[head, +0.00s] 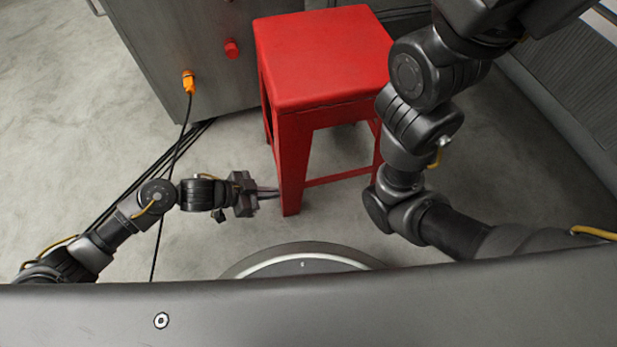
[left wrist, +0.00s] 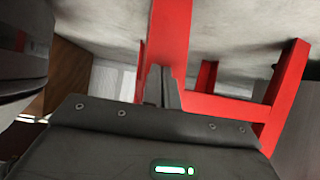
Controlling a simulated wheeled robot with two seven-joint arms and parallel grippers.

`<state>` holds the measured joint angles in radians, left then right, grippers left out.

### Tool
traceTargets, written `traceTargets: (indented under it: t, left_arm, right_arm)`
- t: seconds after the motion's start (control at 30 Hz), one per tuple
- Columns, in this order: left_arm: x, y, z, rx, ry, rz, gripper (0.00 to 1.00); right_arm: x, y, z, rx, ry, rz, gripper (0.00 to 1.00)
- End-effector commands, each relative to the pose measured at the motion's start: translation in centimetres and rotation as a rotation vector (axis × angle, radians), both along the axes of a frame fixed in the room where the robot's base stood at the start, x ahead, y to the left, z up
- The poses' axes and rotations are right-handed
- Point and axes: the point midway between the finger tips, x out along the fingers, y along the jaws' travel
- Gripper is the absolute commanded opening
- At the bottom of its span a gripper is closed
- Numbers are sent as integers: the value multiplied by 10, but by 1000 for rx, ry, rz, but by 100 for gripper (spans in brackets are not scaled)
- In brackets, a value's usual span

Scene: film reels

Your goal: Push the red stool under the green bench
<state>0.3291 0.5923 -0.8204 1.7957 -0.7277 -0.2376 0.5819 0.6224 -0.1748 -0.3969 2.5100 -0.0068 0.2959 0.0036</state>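The red stool (head: 322,62) stands upright on the grey floor, in the middle of the head view, in front of a grey metal cabinet. My left gripper (head: 277,192) is low at the stool's near left leg, with its fingertips at or very near that leg. In the left wrist view the fingers (left wrist: 161,86) are close together in front of the red leg (left wrist: 170,40); they look shut with nothing between them. Whether they touch the leg is unclear. My right arm reaches up past the stool's right side, and its gripper is out of frame. No green bench is visible.
The grey cabinet (head: 185,45) with a red knob (head: 232,49) and an orange plug (head: 189,82) stands behind and left of the stool. Black cables run along the floor from it. A ribbed grey unit (head: 570,75) stands at the right. Floor right of the stool is clear.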

Motion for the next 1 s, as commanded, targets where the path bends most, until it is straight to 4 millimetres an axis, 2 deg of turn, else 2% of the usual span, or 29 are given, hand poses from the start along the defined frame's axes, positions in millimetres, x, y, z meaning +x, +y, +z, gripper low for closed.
traceTargets:
  t: [1.0]
  left_arm:
    - [21, -71, 0, -3, 0, 0, 0]
  right_arm:
    - [2, 0, 9, 0, 8, -1, 36]
